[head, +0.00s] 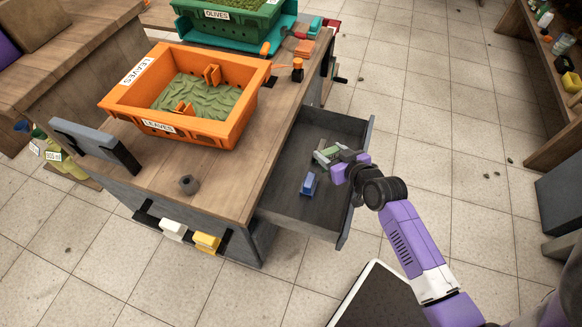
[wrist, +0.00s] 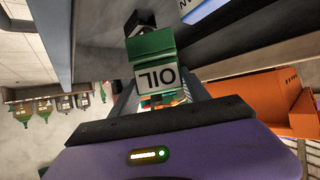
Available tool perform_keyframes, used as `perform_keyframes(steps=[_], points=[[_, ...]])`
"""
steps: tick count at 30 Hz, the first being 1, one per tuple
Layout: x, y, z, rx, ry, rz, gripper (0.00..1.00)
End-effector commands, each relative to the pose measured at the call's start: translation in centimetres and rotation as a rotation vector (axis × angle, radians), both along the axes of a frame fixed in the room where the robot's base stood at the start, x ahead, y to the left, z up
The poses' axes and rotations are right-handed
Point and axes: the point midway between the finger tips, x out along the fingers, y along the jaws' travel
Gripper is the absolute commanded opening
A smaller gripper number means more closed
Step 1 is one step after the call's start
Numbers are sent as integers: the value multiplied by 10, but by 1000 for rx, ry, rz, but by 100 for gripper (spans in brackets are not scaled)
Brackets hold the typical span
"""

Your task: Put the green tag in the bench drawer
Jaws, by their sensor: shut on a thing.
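The green tag (wrist: 155,50) is between my gripper's fingers (wrist: 158,88) in the wrist view. A white label on it reads OIL, upside down. In the head view my gripper (head: 340,155) is over the open bench drawer (head: 285,207), shut on the tag (head: 322,158). The drawer is pulled out from the right side of the wooden bench (head: 215,185). I cannot tell whether the tag touches the drawer floor.
A blue block (head: 309,184) lies in the drawer, left of my gripper. An orange LEAVES crate (head: 205,130) and a green OLIVES crate (head: 225,43) stand on the bench. A small grey round thing (head: 188,184) sits near its front. Tiled floor right of the drawer is mostly clear.

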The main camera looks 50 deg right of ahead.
Motion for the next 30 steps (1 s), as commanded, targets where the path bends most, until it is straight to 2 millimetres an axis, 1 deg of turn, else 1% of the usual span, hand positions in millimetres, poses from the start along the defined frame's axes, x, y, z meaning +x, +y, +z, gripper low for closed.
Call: perform_keyframes(steps=[2, 5, 12, 16, 19, 23, 30], points=[[0, -3, -4, 1, -3, -7, 15], [10, -1, -9, 2, -4, -9, 15], [58, 16, -35, 2, -2, -8, 15], [78, 24, -47, 1, -2, -8, 15], [87, 27, -52, 2, -2, -8, 15], [95, 30, -55, 0, -3, -9, 15], [122, 40, -75, 0, -2, -7, 15]])
